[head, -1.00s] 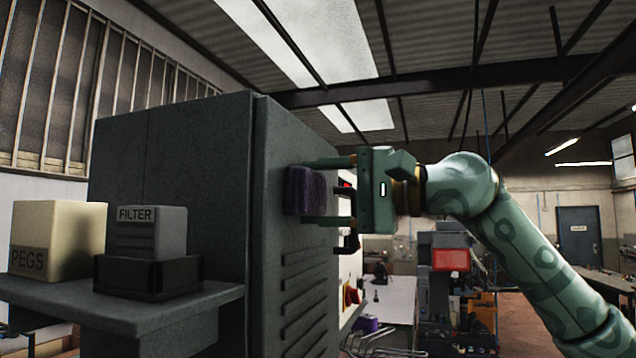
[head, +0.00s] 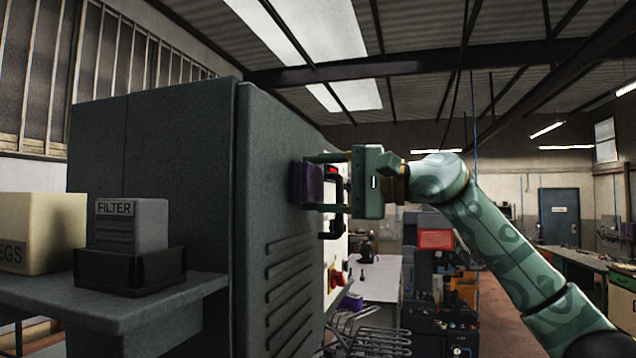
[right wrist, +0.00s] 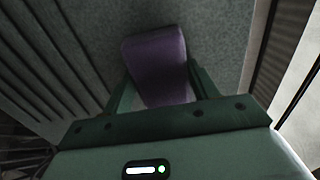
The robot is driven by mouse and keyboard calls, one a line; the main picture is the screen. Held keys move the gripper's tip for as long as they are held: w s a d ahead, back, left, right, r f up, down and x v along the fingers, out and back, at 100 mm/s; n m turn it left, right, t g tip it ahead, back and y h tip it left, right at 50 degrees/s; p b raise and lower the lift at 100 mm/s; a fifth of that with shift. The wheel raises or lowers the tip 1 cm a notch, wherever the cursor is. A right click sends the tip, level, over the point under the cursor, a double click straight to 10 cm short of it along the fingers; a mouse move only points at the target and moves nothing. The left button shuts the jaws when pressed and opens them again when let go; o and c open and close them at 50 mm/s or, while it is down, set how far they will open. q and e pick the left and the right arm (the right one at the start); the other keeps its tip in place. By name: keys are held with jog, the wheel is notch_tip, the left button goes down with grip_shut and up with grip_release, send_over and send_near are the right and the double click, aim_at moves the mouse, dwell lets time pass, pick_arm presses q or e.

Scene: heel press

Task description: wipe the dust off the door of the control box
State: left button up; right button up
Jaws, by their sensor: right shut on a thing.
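My right gripper (head: 307,183) is shut on a purple pad (head: 304,184); the pad also shows between the two fingers in the right wrist view (right wrist: 160,65). The pad is beside the vented side of a dark grey cabinet (head: 270,140); I cannot tell whether it touches. Beyond the pad is a pale panel, seen edge-on, with a red display (head: 332,169), a black handle (head: 338,220) and a red knob on yellow (head: 336,278). This looks like the control box. Its door is too oblique to make out dust. My left gripper is not in view.
A shelf (head: 120,305) at the left holds a dark FILTER box (head: 130,228) in a black tray (head: 130,272) and a cream bin (head: 40,232). A white table (head: 378,278) and a red-and-black machine (head: 435,250) stand behind. Open floor lies at the right.

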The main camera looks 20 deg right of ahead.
aim_at(309, 182)
jog(key=shift+s+a+f+b, duration=0.1)
jog(key=shift+s+a+b, duration=0.2)
jog(key=shift+s+b, duration=0.15)
jog(key=shift+s+a+b, duration=0.55)
jog(key=shift+s, duration=0.2)
jog(key=shift+s+a, duration=0.35)
jog(key=shift+s, duration=0.15)
jog(key=shift+s+a+b, duration=0.6)
jog(key=shift+s+b, duration=0.25)
jog(key=shift+s+a, duration=0.45)
jog(key=shift+s, duration=0.25)
jog(key=shift+s+a+b, duration=0.25)
jog(key=shift+s+b, duration=0.15)
jog(key=shift+b, duration=0.15)
jog(key=shift+s+a+b, duration=0.3)
jog(key=shift+s+a, duration=0.15)
jog(key=shift+s, duration=0.15)
jog(key=shift+s+a+b, duration=0.25)
jog(key=shift+s+a, duration=0.15)
jog(key=shift+s, duration=0.2)
jog(key=shift+d, duration=0.1)
